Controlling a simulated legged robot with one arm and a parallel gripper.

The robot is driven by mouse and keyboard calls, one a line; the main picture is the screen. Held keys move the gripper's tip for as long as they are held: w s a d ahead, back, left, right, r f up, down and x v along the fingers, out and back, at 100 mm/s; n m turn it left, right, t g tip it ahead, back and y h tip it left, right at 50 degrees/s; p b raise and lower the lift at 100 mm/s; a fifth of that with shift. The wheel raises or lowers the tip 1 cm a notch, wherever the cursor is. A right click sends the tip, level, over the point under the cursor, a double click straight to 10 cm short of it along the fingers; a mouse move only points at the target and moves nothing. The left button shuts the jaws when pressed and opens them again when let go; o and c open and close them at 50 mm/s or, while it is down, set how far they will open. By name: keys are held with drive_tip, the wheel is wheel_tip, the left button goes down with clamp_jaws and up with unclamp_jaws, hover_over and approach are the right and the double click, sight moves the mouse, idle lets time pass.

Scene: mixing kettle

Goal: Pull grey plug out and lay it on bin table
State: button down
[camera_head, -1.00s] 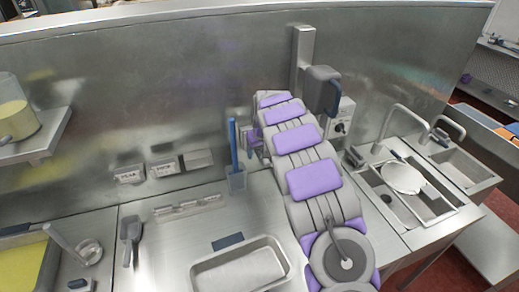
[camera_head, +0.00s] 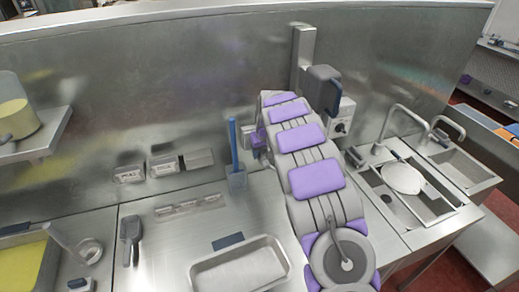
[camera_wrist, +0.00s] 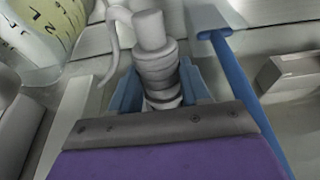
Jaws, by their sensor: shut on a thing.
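In the wrist view the grey plug (camera_wrist: 155,62), a stepped grey cylinder, stands between the blue fingers of my gripper (camera_wrist: 160,88), which is shut on it. A curved grey hose or handle shows beside its top left. Whether the plug is still seated in anything is hidden by my gripper. In the head view my arm reaches toward the back wall, and it hides the plug and my fingertips. A counter with blue and orange bins (camera_head: 494,125) shows at the far right edge; I cannot tell if it is the bin table.
A blue-handled tool (camera_head: 234,145) stands just left of my gripper; a blue T-shaped handle (camera_wrist: 240,85) shows close right of it in the wrist view. A metal tray (camera_head: 238,268) lies in front. Sinks with taps (camera_head: 400,188) are at right. A vessel with yellow contents (camera_wrist: 48,35) is near.

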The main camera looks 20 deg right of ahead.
drive_tip(key=shift+s, duration=0.15)
drive_tip(key=s+b, duration=0.1)
drive_tip(key=s, duration=0.3)
drive_tip(key=shift+s+b, duration=0.1)
drive_tip(key=shift+b, duration=0.3)
drive_tip(key=shift+a, duration=0.1)
idle(0.4)
drive_tip(key=s+a+f+n+b, duration=0.1)
drive_tip(key=f, duration=0.5)
drive_tip(key=s+a+f+n+g+b, duration=0.1)
drive_tip(key=s+f+n, duration=0.1)
drive_tip(key=f, duration=0.4)
drive_tip(key=s+a+f+n+b, duration=0.1)
drive_tip(key=f, duration=0.5)
drive_tip(key=shift+s+a+f+n+g+h, duration=0.15)
drive_tip(key=shift+s+n+g+h, duration=0.15)
drive_tip(key=shift+s+g+h, duration=0.1)
